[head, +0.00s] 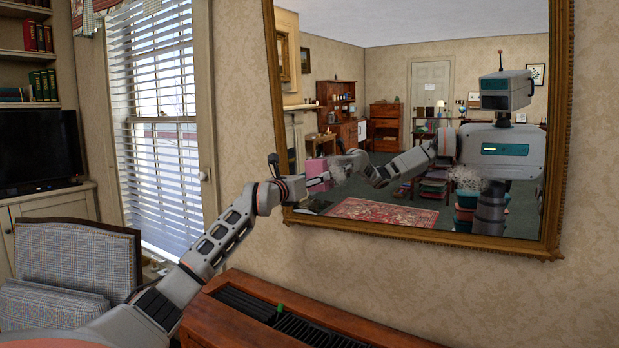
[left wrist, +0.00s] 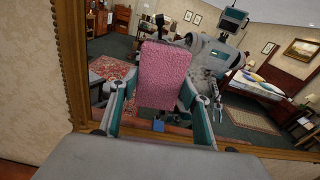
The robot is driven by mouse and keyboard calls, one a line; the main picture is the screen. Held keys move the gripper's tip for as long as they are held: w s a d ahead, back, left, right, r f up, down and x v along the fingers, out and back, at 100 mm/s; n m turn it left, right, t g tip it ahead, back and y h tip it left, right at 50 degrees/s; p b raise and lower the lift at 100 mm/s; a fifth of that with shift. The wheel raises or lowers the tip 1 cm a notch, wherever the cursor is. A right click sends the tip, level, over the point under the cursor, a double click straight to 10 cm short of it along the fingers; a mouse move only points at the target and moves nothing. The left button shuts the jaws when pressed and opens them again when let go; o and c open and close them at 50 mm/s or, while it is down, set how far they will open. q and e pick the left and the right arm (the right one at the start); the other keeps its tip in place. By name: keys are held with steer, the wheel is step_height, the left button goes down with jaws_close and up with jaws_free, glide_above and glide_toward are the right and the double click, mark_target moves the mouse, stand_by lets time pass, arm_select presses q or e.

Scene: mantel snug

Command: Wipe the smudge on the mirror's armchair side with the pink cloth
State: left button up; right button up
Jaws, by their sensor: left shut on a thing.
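My left gripper (head: 308,183) reaches to the lower left part of the gold-framed mirror (head: 385,120), the side nearer the armchair (head: 75,262). In the left wrist view the left gripper (left wrist: 160,104) is shut on the pink cloth (left wrist: 165,75), which stands up between its teal fingers in front of the glass. I cannot tell whether the cloth touches the mirror. A pale, greyish patch shows on the glass just right of the gripper, mixed with my arm's reflection. Another whitish speckled smudge (head: 466,179) is farther right on the glass. My right gripper is not directly in view.
A wooden cabinet with dark slats (head: 280,312) stands under the mirror, below my left arm. A window with blinds (head: 160,120) is left of the mirror. The mirror reflects my body and the room. Bare wallpaper (head: 595,200) lies to the right.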

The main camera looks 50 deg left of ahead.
arm_select(q)
steer(key=shift+w+d+r+p, duration=0.1)
steer(key=shift+w+d+p, duration=0.15)
steer(key=shift+d, duration=0.7)
steer(key=shift+w+d+r+p, duration=0.1)
steer(key=shift+w+d+p, duration=0.1)
steer(key=shift+d, duration=0.8)
steer(key=shift+w+d+r+p, duration=0.1)
steer(key=shift+w+d+p, duration=0.15)
steer(key=shift+d, duration=0.7)
arm_select(e)
steer(key=shift+w+r, duration=0.25)
steer(key=shift+r, duration=0.4)
steer(key=shift+w+r, duration=0.25)
steer(key=shift+r, duration=0.4)
